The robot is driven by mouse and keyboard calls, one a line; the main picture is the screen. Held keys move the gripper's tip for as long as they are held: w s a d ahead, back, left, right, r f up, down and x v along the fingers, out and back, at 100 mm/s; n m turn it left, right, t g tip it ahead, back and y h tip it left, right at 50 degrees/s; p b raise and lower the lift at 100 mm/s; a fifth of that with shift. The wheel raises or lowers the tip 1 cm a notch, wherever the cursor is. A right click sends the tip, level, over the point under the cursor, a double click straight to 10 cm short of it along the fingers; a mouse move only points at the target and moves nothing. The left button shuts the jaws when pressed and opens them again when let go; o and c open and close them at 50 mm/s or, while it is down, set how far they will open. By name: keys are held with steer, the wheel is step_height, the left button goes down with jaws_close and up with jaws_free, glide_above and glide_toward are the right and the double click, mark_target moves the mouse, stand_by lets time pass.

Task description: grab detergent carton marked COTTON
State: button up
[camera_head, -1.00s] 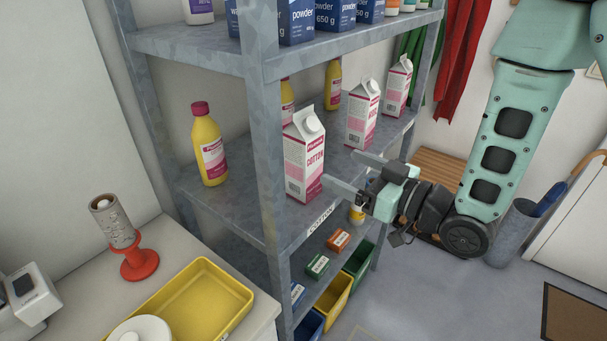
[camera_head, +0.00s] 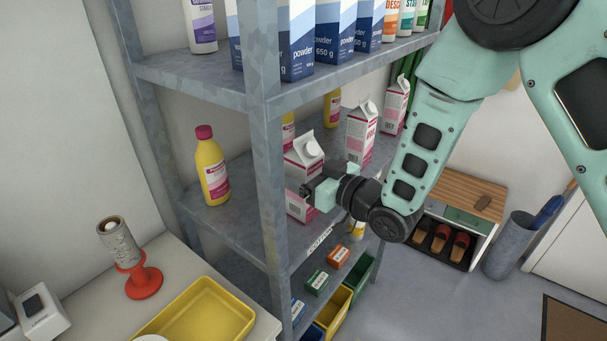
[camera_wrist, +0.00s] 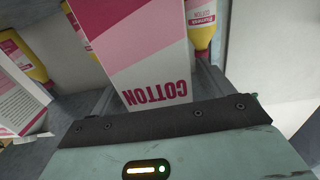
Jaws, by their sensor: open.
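The white and pink carton marked COTTON (camera_head: 301,160) stands upright on the middle shelf, just right of the front post. My gripper (camera_head: 308,190) is right in front of it and hides much of its front in the head view. In the wrist view the carton (camera_wrist: 140,45) fills the upper middle, its COTTON lettering upside down, very close to the gripper. The open jaws show as grey edges low on either side of the carton. Whether they touch it cannot be told.
Similar cartons (camera_head: 361,132) stand farther along the shelf. A yellow bottle (camera_head: 212,170) stands to the left of the post (camera_head: 268,170). Powder boxes (camera_head: 334,32) stand on the shelf above. A yellow tray (camera_head: 205,312) lies on the counter.

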steer(key=shift+x, duration=0.8)
steer(key=c, duration=1.2)
steer(key=shift+c, duration=1.4)
steer(key=shift+r, duration=0.2)
